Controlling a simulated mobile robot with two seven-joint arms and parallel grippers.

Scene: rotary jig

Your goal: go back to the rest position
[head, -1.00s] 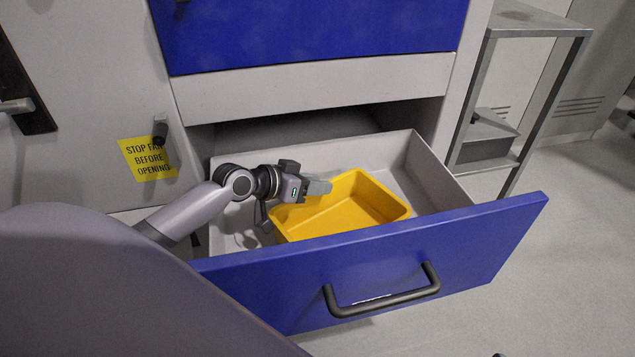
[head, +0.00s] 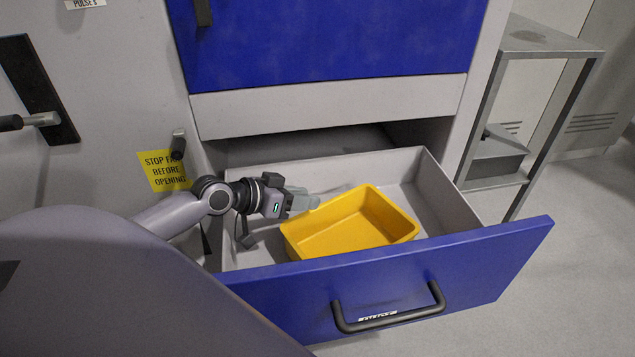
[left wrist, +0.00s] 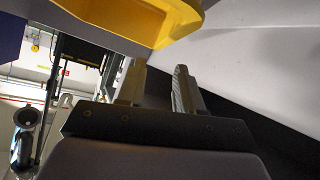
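My left gripper (head: 306,201) reaches in from the left over the open drawer (head: 430,185). It is at the back left corner of the yellow bin (head: 360,222), with its fingertips close to the rim; whether they touch it I cannot tell. In the left wrist view my left gripper (left wrist: 160,85) has its two fingers apart with nothing between them. The yellow bin (left wrist: 160,18) shows beyond the fingertips there. The bin looks empty and stands in the drawer. My right gripper is in neither view.
The drawer's blue front (head: 400,280) with a black handle (head: 390,318) stands pulled out towards me. A closed blue panel (head: 330,40) is above it. A yellow sign (head: 165,170) is on the grey cabinet at left. A metal stand (head: 520,110) is at right, with clear floor beside it.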

